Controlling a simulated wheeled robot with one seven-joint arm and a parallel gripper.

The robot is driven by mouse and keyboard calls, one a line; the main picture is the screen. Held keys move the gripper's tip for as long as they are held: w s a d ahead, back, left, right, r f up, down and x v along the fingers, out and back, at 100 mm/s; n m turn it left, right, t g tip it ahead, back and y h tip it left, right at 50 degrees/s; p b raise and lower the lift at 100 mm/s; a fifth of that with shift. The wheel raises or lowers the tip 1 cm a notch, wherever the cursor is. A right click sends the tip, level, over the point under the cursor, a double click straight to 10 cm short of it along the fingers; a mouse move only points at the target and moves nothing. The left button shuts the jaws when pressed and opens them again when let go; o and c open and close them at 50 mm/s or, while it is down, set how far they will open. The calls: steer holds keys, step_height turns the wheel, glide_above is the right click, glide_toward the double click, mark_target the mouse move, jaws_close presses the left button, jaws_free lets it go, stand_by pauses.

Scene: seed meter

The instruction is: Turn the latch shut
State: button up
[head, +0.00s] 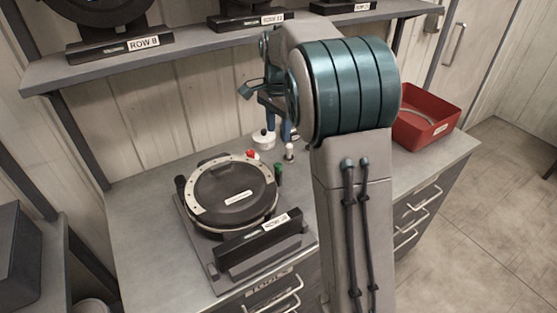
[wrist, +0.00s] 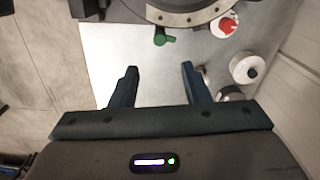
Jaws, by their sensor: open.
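The seed meter is a round black housing with a dark lid (head: 238,186) inside a pale riveted ring, on a base on the bench. A small green lever (head: 278,173) stands at the ring's right edge and looks like the latch. In the wrist view the green lever (wrist: 163,37) sticks out from the rim, ahead of my fingers and apart from them. My gripper (wrist: 158,72) is open and empty, with the lever roughly in line with the gap between its fingers. In the head view my arm hides much of the gripper.
A red knob (wrist: 228,25) sits by the rim, with white-topped round items (wrist: 246,68) right of my fingers. A red bin (head: 426,117) stands at the bench's right. A shelf (head: 190,45) with more meters overhangs the back. The bench (head: 140,225) left of the meter is clear.

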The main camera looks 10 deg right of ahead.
mark_target(278, 165)
step_height(278, 165, down, 12)
steer(key=shift+r+p, duration=0.1)
steer(key=shift+p, duration=0.85)
jaws_close()
